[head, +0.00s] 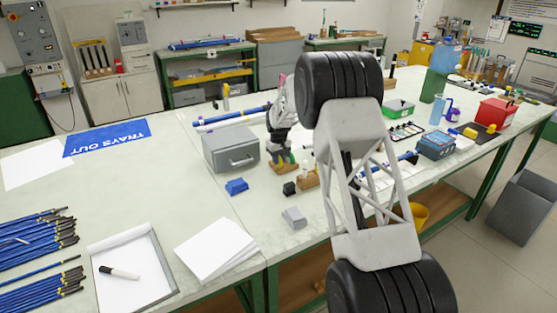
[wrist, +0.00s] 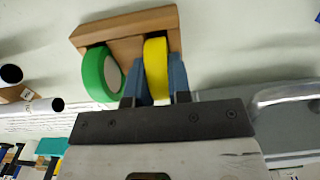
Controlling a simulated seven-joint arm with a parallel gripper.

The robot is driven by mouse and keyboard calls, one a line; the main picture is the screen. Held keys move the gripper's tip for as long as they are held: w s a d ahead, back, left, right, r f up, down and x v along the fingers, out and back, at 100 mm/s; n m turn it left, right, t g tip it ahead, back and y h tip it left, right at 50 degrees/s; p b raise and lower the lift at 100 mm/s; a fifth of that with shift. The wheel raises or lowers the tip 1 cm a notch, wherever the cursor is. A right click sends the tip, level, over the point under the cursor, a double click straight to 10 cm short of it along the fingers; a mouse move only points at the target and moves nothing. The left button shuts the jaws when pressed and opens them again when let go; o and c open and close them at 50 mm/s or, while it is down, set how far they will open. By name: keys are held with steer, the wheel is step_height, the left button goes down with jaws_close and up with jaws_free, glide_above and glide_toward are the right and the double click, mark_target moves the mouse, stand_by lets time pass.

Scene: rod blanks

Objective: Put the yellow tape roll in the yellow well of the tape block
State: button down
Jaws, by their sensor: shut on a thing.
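The yellow tape roll (wrist: 156,62) stands on edge between the two fingers of my gripper (wrist: 155,82) in the wrist view. My gripper is shut on it. The wooden tape block (wrist: 125,30) is right at the roll, and the roll's far part overlaps it. I cannot tell whether the roll is seated in the well, because the fingers and roll hide it. A green tape roll (wrist: 101,74) stands at the block, left of the yellow one. In the head view my gripper (head: 283,159) points down over the block (head: 285,171), beside the grey toolbox.
The grey toolbox (head: 231,148) stands close on the left. A blue item (head: 237,187), a small black item (head: 289,188), another wooden block (head: 308,179) and a grey item (head: 294,217) lie nearby. Blue and white tubes (head: 232,115) lie behind.

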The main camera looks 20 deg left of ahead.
steer(key=shift+f, duration=0.1)
steer(key=c, duration=1.1)
jaws_free()
steer(key=shift+o, duration=0.2)
step_height(320, 180, up, 12)
stand_by(0.4)
